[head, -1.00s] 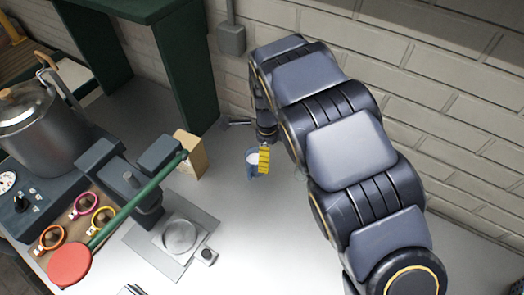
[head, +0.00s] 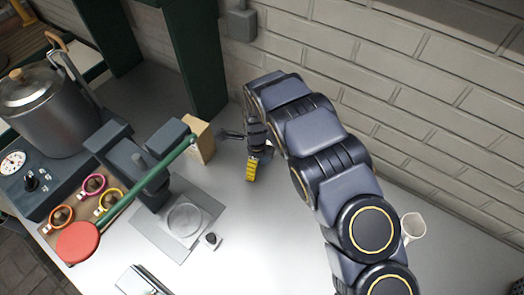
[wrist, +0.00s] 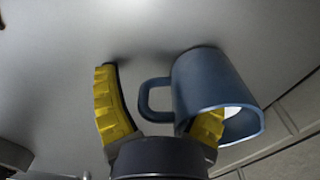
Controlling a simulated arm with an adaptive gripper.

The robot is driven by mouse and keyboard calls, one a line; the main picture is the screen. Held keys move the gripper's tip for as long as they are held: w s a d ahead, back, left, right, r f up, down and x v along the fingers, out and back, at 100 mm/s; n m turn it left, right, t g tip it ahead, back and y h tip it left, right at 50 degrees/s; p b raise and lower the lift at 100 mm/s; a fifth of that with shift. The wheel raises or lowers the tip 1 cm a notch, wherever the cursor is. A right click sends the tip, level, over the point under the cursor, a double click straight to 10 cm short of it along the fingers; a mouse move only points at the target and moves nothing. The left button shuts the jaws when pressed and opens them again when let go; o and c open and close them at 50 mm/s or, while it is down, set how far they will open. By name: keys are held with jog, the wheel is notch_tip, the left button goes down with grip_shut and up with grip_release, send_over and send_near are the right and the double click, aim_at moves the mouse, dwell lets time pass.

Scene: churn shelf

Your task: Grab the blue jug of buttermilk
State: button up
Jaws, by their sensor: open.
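The blue jug (wrist: 205,80) shows in the wrist view, right of centre, with its handle pointing left and its open rim toward the lower right. My gripper (wrist: 152,95) is open. Its left yellow finger stands clear of the handle on the left. The right finger is partly hidden by the jug near the rim. The handle lies between the two fingers. I cannot tell whether either finger touches the jug. In the head view my gripper (head: 252,168) is low over the table, and the jug is hidden there by my arm.
A tan box (head: 199,140) stands just left of my gripper. A green lever with a red knob (head: 77,243) reaches over the table. A white cup (head: 412,227) stands right of my arm. A brick wall (head: 420,100) closes the back. A metal pot (head: 40,105) stands at the left.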

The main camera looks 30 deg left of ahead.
grip_shut()
jog(key=shift+d, duration=0.1)
jog(key=shift+r, duration=0.15)
jog(key=shift+r, duration=0.8)
jog(key=s+d+r, duration=0.9)
jog(key=d+r, duration=0.1)
jog(key=r, duration=0.1)
jog(key=shift+s, duration=0.2)
dwell(0.3)
jog(key=shift+d, duration=0.15)
dwell(2.7)
